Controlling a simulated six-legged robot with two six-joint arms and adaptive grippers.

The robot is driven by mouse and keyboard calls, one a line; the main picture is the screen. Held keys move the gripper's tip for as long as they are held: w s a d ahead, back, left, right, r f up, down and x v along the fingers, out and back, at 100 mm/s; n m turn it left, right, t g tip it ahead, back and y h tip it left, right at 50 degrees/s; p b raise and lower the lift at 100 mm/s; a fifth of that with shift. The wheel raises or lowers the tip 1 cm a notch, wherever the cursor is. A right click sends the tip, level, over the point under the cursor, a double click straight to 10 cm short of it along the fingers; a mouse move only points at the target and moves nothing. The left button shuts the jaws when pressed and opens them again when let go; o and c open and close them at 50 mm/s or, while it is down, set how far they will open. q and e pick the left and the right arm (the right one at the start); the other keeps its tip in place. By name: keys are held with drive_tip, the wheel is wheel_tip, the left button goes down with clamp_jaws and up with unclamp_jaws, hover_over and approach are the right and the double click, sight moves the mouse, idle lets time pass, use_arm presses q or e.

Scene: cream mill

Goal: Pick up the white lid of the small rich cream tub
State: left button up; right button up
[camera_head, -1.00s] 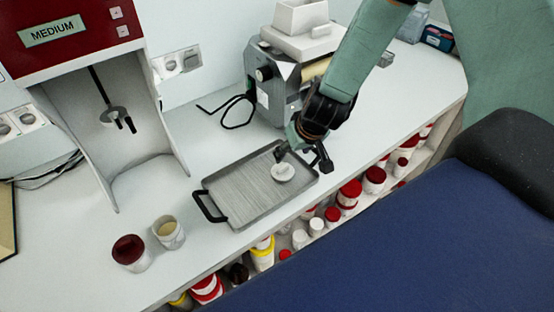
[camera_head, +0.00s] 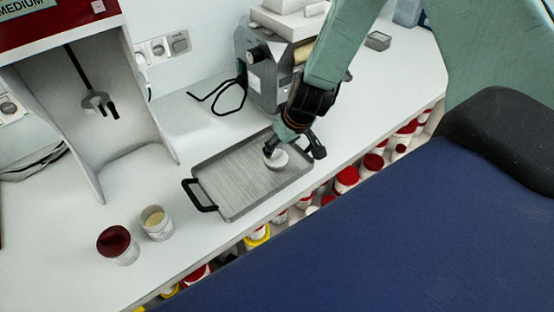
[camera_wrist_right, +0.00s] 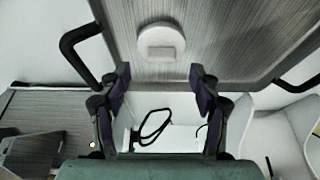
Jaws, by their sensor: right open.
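A small round white lid (camera_head: 277,158) shows on the grey tray (camera_head: 234,206), near its right end. It also shows as a white disc in the right wrist view (camera_wrist_right: 161,40); how much of a tub is under it I cannot tell. My right gripper (camera_head: 294,151) is open just beside and above the lid, with one finger partly in front of it. In the right wrist view the open fingers (camera_wrist_right: 160,80) point toward the lid, which lies centred beyond the tips, with nothing between them. My left gripper is not in view.
Several red-lidded jars (camera_head: 346,177) fill the shelf below the counter edge. Bare counter (camera_head: 205,140) lies behind the tray.

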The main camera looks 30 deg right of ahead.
sight(276, 152)
drive_tip(key=b+x, duration=0.2)
drive_tip(key=x, duration=0.1)
drive_tip(key=shift+a+f, duration=0.15)
drive_tip(key=shift+f, duration=0.25)
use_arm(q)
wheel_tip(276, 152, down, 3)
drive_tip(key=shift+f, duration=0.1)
use_arm(e)
drive_tip(key=shift+r, duration=0.1)
drive_tip(key=c, duration=0.4)
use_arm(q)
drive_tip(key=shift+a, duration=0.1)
use_arm(e)
drive_tip(key=c, duration=0.5)
